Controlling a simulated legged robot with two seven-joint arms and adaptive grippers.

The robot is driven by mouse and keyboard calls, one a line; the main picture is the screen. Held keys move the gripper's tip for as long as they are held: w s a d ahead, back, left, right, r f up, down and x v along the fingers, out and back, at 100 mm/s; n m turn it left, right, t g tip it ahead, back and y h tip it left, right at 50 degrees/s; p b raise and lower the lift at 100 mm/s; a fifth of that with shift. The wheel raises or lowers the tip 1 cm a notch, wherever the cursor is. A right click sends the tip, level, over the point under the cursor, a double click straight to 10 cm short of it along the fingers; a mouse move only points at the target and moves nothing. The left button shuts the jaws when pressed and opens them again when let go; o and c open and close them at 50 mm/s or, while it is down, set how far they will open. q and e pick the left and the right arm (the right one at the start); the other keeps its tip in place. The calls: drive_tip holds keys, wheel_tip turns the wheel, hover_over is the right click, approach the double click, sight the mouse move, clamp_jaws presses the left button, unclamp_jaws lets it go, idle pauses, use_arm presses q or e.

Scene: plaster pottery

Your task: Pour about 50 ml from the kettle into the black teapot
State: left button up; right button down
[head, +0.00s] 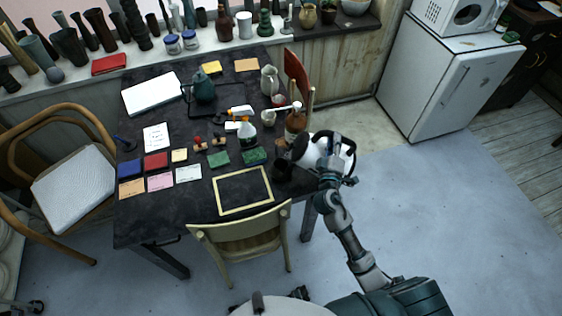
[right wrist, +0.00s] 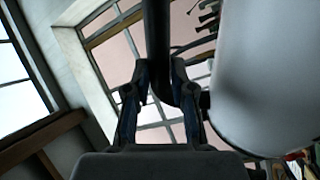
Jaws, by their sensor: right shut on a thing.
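A white kettle (head: 313,151) with a black handle is at the right edge of the table, tilted toward the left. My right gripper (head: 331,165) is shut on its black handle. The right wrist view shows the fingers (right wrist: 160,95) around the dark handle (right wrist: 157,45), with the white kettle body (right wrist: 262,75) to the right. A small black vessel (head: 282,170) stands on the table corner, just below and left of the kettle; I cannot tell if it is the black teapot. A dark green teapot (head: 204,89) stands farther back. No liquid stream is visible. My left gripper is out of view.
A brown bottle (head: 295,124) stands close behind the kettle. A chair (head: 240,238) is at the front edge. Floor to the right is clear.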

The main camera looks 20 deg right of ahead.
sight(352, 147)
drive_tip(key=shift+s+d+f+m+b, duration=0.3)
drive_tip(key=shift+d+f+m+b, duration=0.6)
drive_tip(key=shift+m+b, duration=0.2)
drive_tip(key=d+m, duration=0.1)
drive_tip(key=s+d+f+m+b, duration=0.1)
drive_tip(key=m, duration=0.1)
drive_tip(key=d+m, duration=0.1)
drive_tip(key=d, duration=0.1)
drive_tip(key=shift+s+d+f+g+h+b, duration=0.1)
drive_tip(key=shift+s+f+g+h+b, duration=0.2)
drive_tip(key=shift+s+f+g+h, duration=0.1)
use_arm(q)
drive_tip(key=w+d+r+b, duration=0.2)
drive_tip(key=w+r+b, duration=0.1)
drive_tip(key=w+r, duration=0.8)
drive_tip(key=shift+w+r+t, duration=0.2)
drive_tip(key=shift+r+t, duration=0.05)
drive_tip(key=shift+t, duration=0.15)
use_arm(e)
drive_tip(key=s+d+f+m, duration=0.1)
drive_tip(key=d+f+m, duration=0.3)
drive_tip(key=f+m, duration=0.3)
drive_tip(key=shift+s+d+f+g, duration=0.3)
drive_tip(key=shift+s+d+f, duration=0.05)
drive_tip(key=shift+s+f, duration=0.1)
drive_tip(key=shift+w, duration=0.1)
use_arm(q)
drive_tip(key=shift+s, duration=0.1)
